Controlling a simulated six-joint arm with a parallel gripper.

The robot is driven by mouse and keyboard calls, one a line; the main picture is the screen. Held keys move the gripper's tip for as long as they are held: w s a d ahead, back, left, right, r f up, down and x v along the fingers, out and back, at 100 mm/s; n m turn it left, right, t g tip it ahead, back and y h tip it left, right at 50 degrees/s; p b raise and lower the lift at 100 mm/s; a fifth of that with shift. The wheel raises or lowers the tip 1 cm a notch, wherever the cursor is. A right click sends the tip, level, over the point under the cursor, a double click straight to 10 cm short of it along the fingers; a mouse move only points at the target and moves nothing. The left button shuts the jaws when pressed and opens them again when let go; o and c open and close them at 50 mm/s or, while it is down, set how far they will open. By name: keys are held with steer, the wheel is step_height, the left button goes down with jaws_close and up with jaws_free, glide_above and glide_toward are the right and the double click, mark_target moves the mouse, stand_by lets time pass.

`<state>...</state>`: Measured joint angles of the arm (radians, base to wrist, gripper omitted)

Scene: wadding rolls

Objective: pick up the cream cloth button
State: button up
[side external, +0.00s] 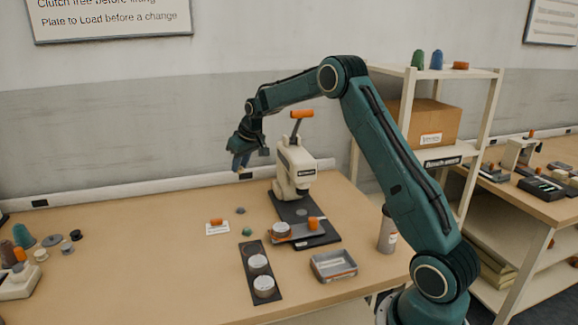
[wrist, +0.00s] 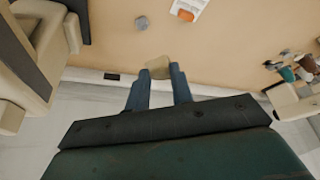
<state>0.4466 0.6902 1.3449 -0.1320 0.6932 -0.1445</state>
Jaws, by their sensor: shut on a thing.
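In the wrist view the cream cloth button (wrist: 158,67) is between the tips of my gripper (wrist: 160,76), whose two blue fingers are shut on it. In the side external view my gripper (side external: 240,162) is raised well above the table, left of the cream press; the button is too small to make out there.
A cream press (side external: 295,165) with an orange handle stands close to the right of my gripper. A grey button (side external: 241,210), a green button (side external: 247,231), a white card (side external: 217,228), a dark strip with round pieces (side external: 249,277) and a metal tray (side external: 334,265) lie on the table (side external: 150,255).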

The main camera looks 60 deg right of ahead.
steer(key=shift+r, duration=0.4)
steer(key=shift+s+f, duration=0.1)
steer(key=shift+s, duration=0.05)
steer(key=s+a+f+n+y, duration=0.1)
steer(key=s+f+n, duration=0.1)
steer(key=s, duration=0.6)
steer(key=s+a+f+n, duration=0.1)
steer(key=s+f+n, duration=0.1)
steer(key=s+f, duration=0.3)
steer(key=s, duration=0.3)
steer(key=shift+a+y, duration=0.2)
steer(key=shift+y, duration=0.2)
steer(key=shift+s+f, duration=0.1)
steer(key=shift+f, duration=0.25)
steer(key=shift+f, duration=2.15)
steer(key=shift+f, duration=0.9)
stand_by(0.4)
